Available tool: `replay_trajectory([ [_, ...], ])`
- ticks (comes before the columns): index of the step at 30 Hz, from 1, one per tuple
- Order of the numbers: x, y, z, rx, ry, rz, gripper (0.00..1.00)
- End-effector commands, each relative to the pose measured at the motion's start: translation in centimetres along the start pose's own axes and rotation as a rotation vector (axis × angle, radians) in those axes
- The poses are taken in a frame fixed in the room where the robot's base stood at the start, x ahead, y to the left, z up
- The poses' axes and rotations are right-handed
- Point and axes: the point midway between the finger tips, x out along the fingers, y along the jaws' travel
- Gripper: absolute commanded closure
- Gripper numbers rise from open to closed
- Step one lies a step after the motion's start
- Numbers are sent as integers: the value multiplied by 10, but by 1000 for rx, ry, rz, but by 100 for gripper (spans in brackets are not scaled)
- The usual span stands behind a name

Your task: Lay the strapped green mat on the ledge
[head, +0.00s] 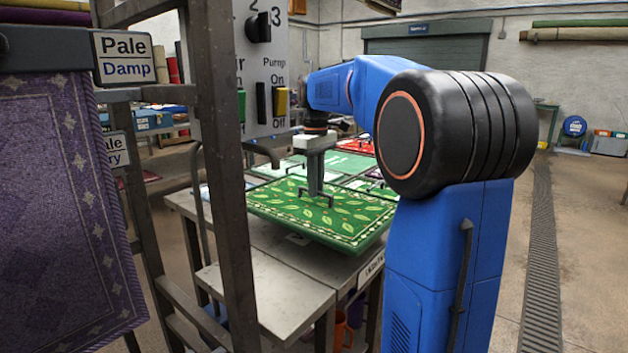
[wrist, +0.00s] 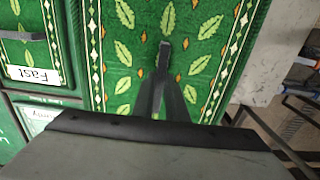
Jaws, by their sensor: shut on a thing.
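The strapped green mat (head: 290,218), with pale leaves and a patterned border, is over the near part of the metal table. A dark strap handle stands up from its middle. My gripper (head: 316,190) points straight down and is shut on this strap. In the wrist view, the mat (wrist: 122,75) fills the middle, with my fingers (wrist: 166,90) over the strap. The mat looks roughly level; whether it touches the table beneath is unclear. A bare metal ledge (head: 262,304) juts out at the table's near side, lower left of the mat.
Other green mats lie behind; one labelled "Fast" (wrist: 32,75) is close beside the held mat in the wrist view. A red mat (head: 360,147) lies further back. A metal frame (head: 222,150) with a control panel (head: 262,65) and a hanging purple rug (head: 60,210) stands at left.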

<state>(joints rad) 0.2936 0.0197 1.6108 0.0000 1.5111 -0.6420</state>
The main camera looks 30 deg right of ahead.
Motion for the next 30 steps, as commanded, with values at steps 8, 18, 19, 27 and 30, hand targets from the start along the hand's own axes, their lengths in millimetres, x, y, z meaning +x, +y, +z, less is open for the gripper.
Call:
replay_trajectory([
  [8,26,0,0,0,-1,-1,100],
  [18,52,0,0,0,0,0,100],
  [19,53,0,0,0,0,0,100],
  [27,58,0,0,0,1,0,100],
  [30,58,0,0,0,1,0,100],
])
